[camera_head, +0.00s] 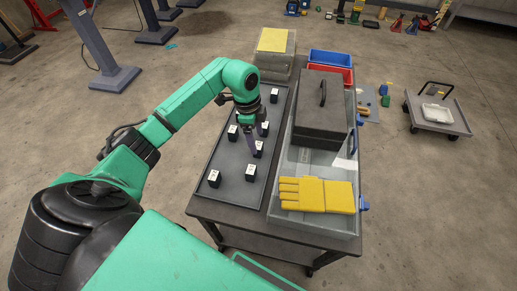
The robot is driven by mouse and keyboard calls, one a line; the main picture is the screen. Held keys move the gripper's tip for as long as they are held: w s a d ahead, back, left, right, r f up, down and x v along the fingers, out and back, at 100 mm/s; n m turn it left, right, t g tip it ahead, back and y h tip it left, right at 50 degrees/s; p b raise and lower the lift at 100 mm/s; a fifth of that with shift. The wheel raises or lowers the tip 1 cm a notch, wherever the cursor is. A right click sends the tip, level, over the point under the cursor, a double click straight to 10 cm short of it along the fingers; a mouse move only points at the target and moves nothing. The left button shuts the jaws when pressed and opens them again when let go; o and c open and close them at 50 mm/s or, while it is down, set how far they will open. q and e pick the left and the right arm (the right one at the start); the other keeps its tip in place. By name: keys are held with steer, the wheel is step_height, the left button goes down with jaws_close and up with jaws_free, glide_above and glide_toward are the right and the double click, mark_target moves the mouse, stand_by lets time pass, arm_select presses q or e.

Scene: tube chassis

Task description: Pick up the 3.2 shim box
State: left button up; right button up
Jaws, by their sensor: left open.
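Several small black shim boxes with white labelled tops stand on a dark tray (228,197). One box (214,178) is at the front left and one (250,172) is at the front right. Another box (258,149) is right beside my left gripper's fingers, and others (233,131) (264,129) (274,96) stand farther back. The labels are too small to read, so I cannot tell which is the 3.2 box. My left gripper (252,150) points down over the tray, open, and partly hides the middle. I cannot tell whether it touches a box. My right gripper is out of view.
The tray lies on a dark cart. To its right, a grey bin (282,211) holds a black case (318,112) and a yellow glove (316,195). Behind stand a yellow-topped box (275,50) and blue (330,57) and red (331,74) bins. The tray's front corner is clear.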

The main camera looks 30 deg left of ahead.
mark_target(258, 145)
arm_select(q)
steer(key=f, duration=0.4)
steer(key=shift+w+d+f, duration=0.1)
steer(key=shift+d+f, duration=0.25)
steer(key=shift+f, duration=0.05)
steer(key=shift+r, duration=0.1)
jaws_close()
